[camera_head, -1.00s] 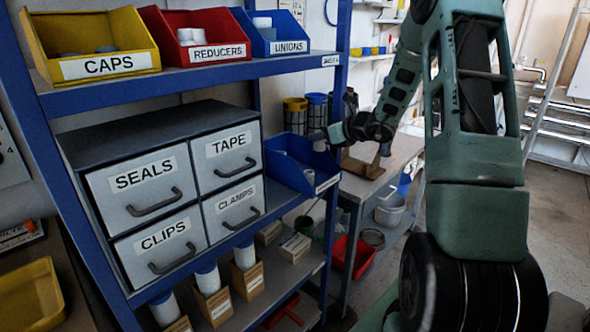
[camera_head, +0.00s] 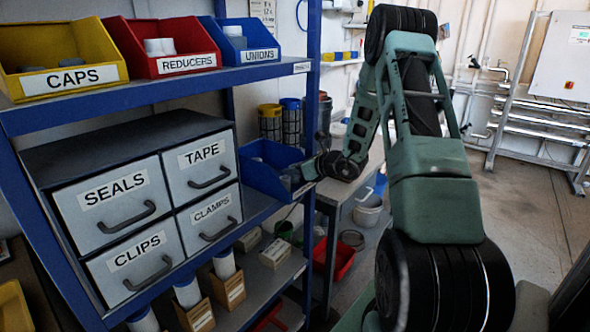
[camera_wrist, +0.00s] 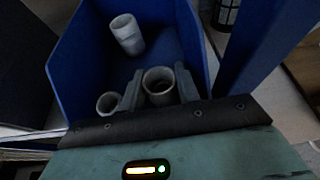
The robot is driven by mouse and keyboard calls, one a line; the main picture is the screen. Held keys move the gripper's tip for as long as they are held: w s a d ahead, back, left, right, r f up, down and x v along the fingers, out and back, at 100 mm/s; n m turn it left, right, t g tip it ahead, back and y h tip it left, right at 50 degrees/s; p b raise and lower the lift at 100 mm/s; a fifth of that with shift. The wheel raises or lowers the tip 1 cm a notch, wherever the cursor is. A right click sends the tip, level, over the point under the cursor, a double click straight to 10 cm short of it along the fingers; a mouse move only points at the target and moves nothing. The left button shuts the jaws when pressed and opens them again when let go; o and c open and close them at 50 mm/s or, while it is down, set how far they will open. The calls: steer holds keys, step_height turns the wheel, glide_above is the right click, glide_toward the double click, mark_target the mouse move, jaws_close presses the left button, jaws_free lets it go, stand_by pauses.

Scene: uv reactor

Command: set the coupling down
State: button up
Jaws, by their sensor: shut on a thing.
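My gripper (camera_wrist: 158,88) is shut on a grey coupling (camera_wrist: 159,80), a short open-ended tube held between its two fingers in the wrist view. The gripper reaches into a blue bin (camera_wrist: 75,62); whether the coupling touches the bin's floor cannot be told. Two other grey fittings are in the bin: one (camera_wrist: 126,34) near the back, one (camera_wrist: 108,103) just left of the left finger. In the head view the blue bin (camera_head: 262,150) sits on the middle shelf right of the drawers, with my gripper (camera_head: 306,170) at its right side.
A grey cabinet with labelled drawers (camera_head: 107,207) stands left of the bin. Above is a shelf (camera_head: 150,98) with yellow, red and blue bins. A blue shelf post (camera_head: 314,80) rises close to my gripper. A bench (camera_head: 375,160) stands behind on the right.

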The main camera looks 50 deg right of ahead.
steer(key=shift+f, duration=0.2)
steer(key=o, duration=0.7)
steer(key=shift+r, duration=0.1)
steer(key=shift+r, duration=0.2)
steer(key=b+v, duration=0.1)
steer(key=v, duration=1.1)
steer(key=shift+f, duration=0.15)
